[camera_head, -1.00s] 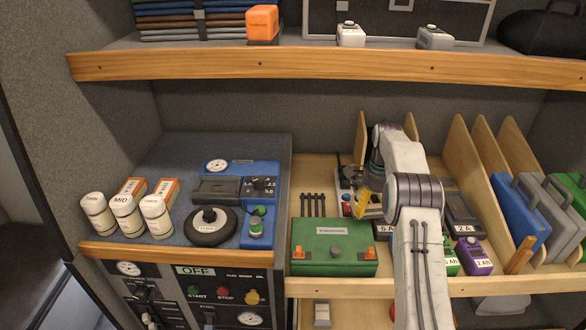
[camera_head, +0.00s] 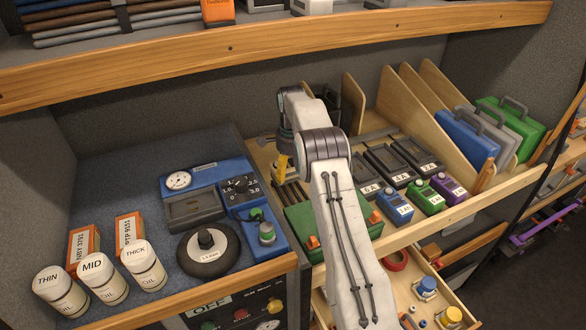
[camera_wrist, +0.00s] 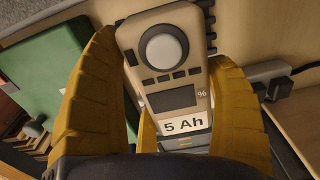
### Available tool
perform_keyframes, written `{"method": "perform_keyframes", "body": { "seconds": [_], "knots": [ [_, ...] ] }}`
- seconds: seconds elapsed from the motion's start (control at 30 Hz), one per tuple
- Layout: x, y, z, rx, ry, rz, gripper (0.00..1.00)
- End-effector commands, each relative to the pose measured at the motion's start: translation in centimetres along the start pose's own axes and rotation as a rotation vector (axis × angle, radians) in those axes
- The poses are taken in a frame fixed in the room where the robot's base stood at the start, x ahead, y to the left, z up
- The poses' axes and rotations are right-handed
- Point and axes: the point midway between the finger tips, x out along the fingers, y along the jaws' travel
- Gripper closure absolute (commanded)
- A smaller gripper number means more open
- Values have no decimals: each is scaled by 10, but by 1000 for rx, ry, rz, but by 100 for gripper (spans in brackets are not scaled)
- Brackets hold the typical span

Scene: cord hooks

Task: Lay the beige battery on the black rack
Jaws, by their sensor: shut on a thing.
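The beige battery (camera_wrist: 165,75) shows a round pale button, a small screen and a "5 Ah" label. It is between the yellow fingers of my gripper (camera_wrist: 163,50), which is shut on it. A grey part (camera_wrist: 187,140) shows just beyond its labelled end; I cannot tell whether they touch. In the head view my gripper (camera_head: 283,167) is at the left of the wooden shelf, behind the green box, and the battery is hidden by my arm. Dark parallel bars, probably the black rack (camera_head: 291,193), show partly below the gripper.
The green box (camera_head: 300,222) is close by my arm. Dark labelled chargers (camera_head: 384,163) and blue, green and purple batteries (camera_head: 429,197) lie to the right, near wooden dividers (camera_head: 408,103). A blue test unit (camera_head: 205,190) stands left. An open drawer (camera_head: 440,285) is below.

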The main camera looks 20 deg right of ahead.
Motion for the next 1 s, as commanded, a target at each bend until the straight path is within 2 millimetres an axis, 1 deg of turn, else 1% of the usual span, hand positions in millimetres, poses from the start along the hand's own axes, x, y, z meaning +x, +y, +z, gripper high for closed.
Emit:
{"method": "perform_keyframes", "body": {
  "seconds": [0.3,0.53,0.7,1.0],
  "knots": [
    [30,0,0,0,1,-2,58],
    [48,0,0,0,1,-3,58],
    [54,0,0,0,1,-3,58],
    [54,0,0,0,1,-3,58]
  ]
}}
